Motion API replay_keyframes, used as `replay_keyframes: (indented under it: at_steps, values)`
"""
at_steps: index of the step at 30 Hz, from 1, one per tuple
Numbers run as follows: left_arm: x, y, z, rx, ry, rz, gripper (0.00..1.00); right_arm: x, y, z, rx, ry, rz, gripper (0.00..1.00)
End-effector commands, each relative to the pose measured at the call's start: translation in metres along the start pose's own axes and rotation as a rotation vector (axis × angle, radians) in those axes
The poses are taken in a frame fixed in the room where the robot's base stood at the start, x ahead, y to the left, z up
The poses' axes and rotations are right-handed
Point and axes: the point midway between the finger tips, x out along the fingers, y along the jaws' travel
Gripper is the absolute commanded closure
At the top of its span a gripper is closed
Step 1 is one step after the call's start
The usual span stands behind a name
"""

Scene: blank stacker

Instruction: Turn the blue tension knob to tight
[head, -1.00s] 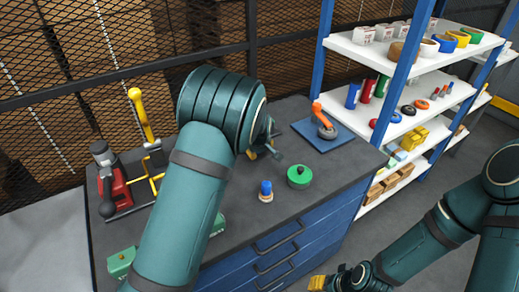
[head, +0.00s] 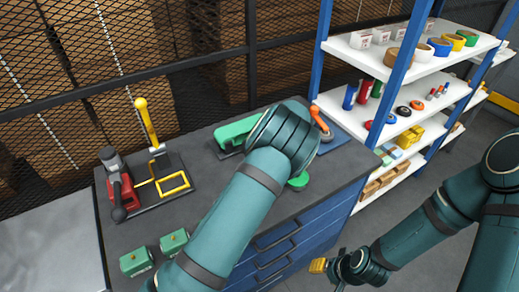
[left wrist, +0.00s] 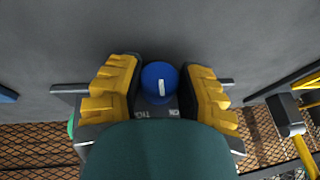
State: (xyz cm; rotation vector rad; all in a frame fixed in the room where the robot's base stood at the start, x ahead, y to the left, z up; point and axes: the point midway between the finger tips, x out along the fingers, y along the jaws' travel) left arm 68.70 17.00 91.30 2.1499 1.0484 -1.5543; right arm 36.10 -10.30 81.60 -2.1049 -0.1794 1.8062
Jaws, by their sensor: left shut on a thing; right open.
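The blue tension knob (left wrist: 160,83) shows in the left wrist view, with a white pointer line running up and down in the picture. In the head view my left arm hides the left gripper and the knob. My right gripper (head: 319,266) is open and empty, low in the head view, away from the bench.
On the bench (head: 205,205) stand a green tool (head: 232,135), a red and grey tool (head: 118,185), a yellow-handled press (head: 148,125) and two green blocks (head: 136,262). An orange-handled item (head: 320,120) is at the back right. Shelves (head: 400,65) stand to the right.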

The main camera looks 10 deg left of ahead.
Motion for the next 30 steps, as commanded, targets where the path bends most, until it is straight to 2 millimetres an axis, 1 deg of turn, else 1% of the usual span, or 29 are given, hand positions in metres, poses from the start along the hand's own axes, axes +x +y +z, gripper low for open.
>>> replay_keyframes:
  at_steps: [10, 11, 12, 13, 14, 23, 26, 29, 30]
  values:
    - [0.002, -0.001, 0.001, 0.006, -0.002, -0.018, 0.97, 0.000, 0.000, 0.000, 0.000, 0.000, 0.000, 0.53]
    - [0.002, -0.001, 0.001, 0.006, -0.002, -0.018, 0.55, 0.000, 0.000, 0.000, 0.000, 0.000, 0.000, 0.53]
    - [0.002, -0.001, 0.001, 0.005, -0.003, -0.018, 0.41, 0.000, 0.000, 0.000, 0.000, 0.000, 0.000, 0.53]
    - [0.002, -0.001, 0.001, 0.005, -0.002, -0.017, 0.31, 0.000, 0.000, 0.000, 0.000, 0.000, 0.000, 0.53]
    - [0.002, -0.001, 0.001, 0.005, -0.002, -0.017, 0.29, 0.000, 0.000, 0.000, 0.000, 0.000, 0.000, 0.53]
    - [0.000, 0.000, 0.000, 0.005, 0.000, -0.014, 0.29, 0.000, 0.000, 0.000, -0.001, 0.000, 0.000, 0.53]
    - [-0.007, 0.000, 0.000, 0.005, 0.001, -0.013, 0.29, 0.000, 0.000, 0.000, -0.001, 0.000, 0.000, 0.53]
    - [-0.021, 0.001, -0.001, 0.005, 0.002, -0.011, 0.29, 0.000, 0.000, 0.000, -0.001, 0.000, 0.000, 0.53]
    - [-0.028, 0.001, 0.000, 0.005, 0.002, -0.011, 0.29, 0.000, 0.000, 0.000, -0.001, 0.000, 0.000, 0.53]
